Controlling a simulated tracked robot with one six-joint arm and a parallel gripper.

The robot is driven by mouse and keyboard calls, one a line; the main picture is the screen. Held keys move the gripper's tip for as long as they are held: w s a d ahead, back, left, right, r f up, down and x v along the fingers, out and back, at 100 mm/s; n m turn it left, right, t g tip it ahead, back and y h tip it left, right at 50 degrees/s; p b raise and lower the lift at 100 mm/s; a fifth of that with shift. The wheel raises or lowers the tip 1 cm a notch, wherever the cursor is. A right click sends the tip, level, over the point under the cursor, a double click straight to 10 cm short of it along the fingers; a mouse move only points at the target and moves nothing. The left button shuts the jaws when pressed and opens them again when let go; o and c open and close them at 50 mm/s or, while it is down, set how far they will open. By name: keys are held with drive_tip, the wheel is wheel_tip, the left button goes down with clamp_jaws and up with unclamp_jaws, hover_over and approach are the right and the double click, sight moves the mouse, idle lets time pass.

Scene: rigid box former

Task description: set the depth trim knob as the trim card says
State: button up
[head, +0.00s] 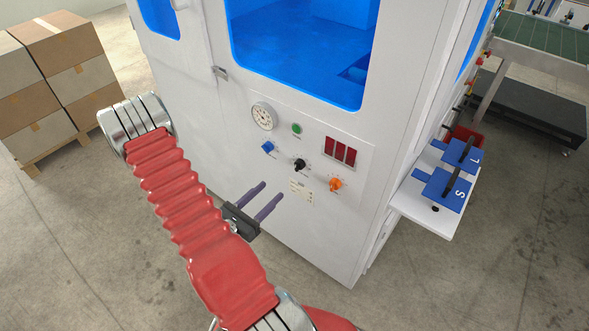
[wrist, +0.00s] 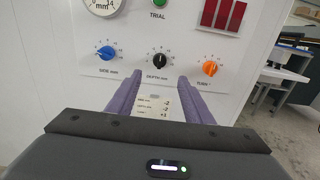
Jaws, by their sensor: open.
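The black depth knob (wrist: 160,60) is the middle of three knobs on the white panel; it also shows in the head view (head: 300,164). Its light pointer mark looks roughly upward, but the exact scale value is too small to read. The trim card (wrist: 153,105) is below it, with three rows of small values that I cannot read surely; it also shows in the head view (head: 300,192). My gripper (head: 272,190) is open and empty, its two purple fingers pointing at the panel, below and apart from the knob. In the wrist view the fingers flank the card.
A blue side knob (wrist: 106,53) is left of the depth knob and an orange knob (wrist: 210,68) right of it. Above are a green trial button (head: 296,128), a dial gauge (head: 264,115) and red displays (head: 340,151). A side shelf (head: 424,211) holds blue plates.

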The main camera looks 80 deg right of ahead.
sight(296, 168)
idle(0.4)
drive_tip(key=shift+x, duration=6.95)
drive_tip(key=shift+c, duration=0.2)
drive_tip(key=c, duration=1)
drive_tip(key=shift+n, duration=0.5)
drive_tip(key=n, duration=1.3)
drive_tip(key=shift+w+f, duration=0.2)
